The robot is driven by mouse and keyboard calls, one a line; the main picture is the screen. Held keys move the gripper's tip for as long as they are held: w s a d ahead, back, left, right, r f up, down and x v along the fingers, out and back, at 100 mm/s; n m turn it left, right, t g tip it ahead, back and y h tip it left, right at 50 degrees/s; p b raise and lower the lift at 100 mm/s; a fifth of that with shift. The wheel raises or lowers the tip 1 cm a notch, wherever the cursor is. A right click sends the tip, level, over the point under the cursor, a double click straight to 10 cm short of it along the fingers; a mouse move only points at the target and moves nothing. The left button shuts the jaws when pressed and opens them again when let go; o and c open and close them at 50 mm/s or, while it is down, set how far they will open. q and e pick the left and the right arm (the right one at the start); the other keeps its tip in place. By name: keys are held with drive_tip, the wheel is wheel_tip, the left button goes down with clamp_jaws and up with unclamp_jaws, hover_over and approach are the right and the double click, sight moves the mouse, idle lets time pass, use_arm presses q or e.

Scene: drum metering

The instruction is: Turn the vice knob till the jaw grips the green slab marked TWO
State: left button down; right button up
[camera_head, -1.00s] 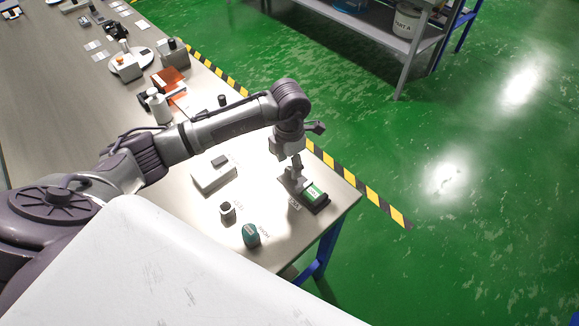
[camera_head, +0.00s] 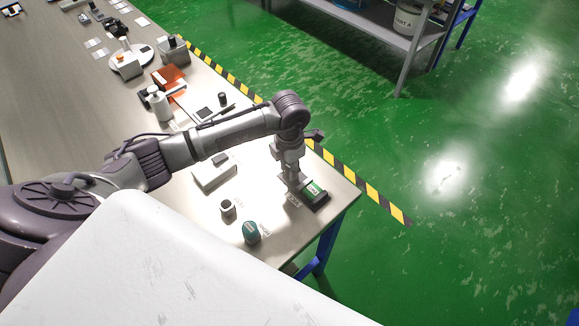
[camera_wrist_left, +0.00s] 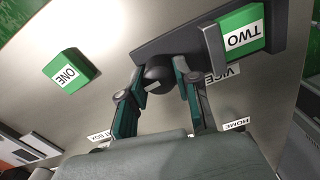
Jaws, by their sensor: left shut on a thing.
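The dark vice (camera_wrist_left: 180,41) stands near the table's right corner, also in the head view (camera_head: 322,201). The green slab marked TWO (camera_wrist_left: 245,30) sits in it beside the upright jaw plate (camera_wrist_left: 213,46); I cannot tell whether the jaw touches the slab. The slab also shows in the head view (camera_head: 314,189). My left gripper (camera_wrist_left: 158,78) is shut on the round black vice knob (camera_wrist_left: 156,72), a fingertip on each side. In the head view the left gripper (camera_head: 294,186) points down at the vice and hides the knob. My right gripper is not in view.
A green block marked ONE (camera_wrist_left: 70,69) lies apart from the vice. The table edge is close on the right.

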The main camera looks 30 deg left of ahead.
sight(289, 168)
use_arm(q)
drive_tip(key=shift+w+f+m+b, duration=0.15)
drive_tip(key=shift+m+b, duration=0.25)
drive_tip(key=shift+b, duration=0.25)
drive_tip(key=shift+a+m, duration=0.1)
drive_tip(key=shift+m, duration=0.2)
drive_tip(key=shift+r, duration=0.2)
drive_tip(key=c, duration=0.8)
unclamp_jaws()
wheel_tip(289, 168, up, 12)
